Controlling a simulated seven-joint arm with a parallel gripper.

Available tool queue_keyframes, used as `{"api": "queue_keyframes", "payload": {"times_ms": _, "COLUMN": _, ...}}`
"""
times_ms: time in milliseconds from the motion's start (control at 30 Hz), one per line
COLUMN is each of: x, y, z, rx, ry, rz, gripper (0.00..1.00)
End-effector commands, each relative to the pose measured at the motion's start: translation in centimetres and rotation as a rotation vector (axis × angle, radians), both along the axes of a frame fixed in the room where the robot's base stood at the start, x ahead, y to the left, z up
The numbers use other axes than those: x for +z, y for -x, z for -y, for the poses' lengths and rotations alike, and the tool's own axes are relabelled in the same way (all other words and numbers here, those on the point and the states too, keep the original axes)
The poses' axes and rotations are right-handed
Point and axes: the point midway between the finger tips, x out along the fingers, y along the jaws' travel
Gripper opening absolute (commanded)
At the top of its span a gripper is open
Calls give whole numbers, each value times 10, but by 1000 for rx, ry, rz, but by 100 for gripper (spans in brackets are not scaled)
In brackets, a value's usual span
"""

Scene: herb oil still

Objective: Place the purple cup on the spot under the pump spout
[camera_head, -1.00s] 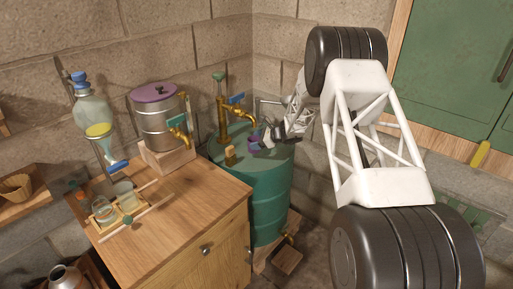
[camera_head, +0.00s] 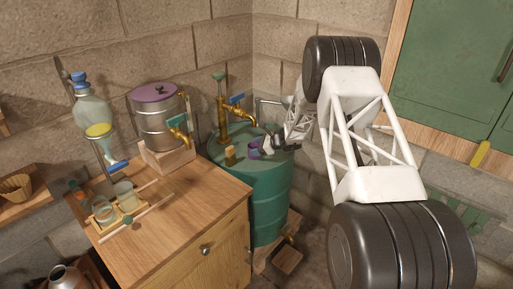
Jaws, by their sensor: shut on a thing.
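The small purple cup (camera_head: 254,154) is at the top of the green drum (camera_head: 262,200), to the right of its middle. My gripper (camera_head: 265,147) reaches in from the right and is shut on the cup. The brass pump (camera_head: 224,118) stands at the back of the drum lid, and its spout (camera_head: 251,119) bends out to the right and down. The cup is below and a little in front of the spout in the picture. I cannot tell whether the cup touches the lid. The spot itself cannot be made out.
A small brass-coloured block (camera_head: 230,157) is on the lid left of the cup. A thin grey pipe (camera_head: 268,101) runs behind the cup. The wooden cabinet (camera_head: 180,195) with glass jars and a metal pot (camera_head: 155,118) stands to the left.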

Motion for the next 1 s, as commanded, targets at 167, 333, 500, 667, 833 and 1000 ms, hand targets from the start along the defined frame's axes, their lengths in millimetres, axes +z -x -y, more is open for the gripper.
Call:
{"api": "queue_keyframes", "payload": {"times_ms": 167, "x": -1, "y": 0, "z": 0, "rx": 0, "ry": 0, "rz": 0, "gripper": 88}}
{"api": "queue_keyframes", "payload": {"times_ms": 333, "x": -1, "y": 0, "z": 0, "rx": 0, "ry": 0, "rz": 0, "gripper": 96}}
{"api": "queue_keyframes", "payload": {"times_ms": 500, "x": -1, "y": 0, "z": 0, "rx": 0, "ry": 0, "rz": 0, "gripper": 96}}
{"api": "queue_keyframes", "payload": {"times_ms": 667, "x": 2, "y": 1, "z": 2, "rx": 0, "ry": 0, "rz": -1, "gripper": 96}}
{"api": "queue_keyframes", "payload": {"times_ms": 833, "x": 9, "y": 5, "z": 13, "rx": -1, "ry": 0, "rz": 0, "gripper": 96}}
{"api": "queue_keyframes", "payload": {"times_ms": 1000, "x": 19, "y": 13, "z": 31, "rx": -2, "ry": 0, "rz": 0, "gripper": 96}}
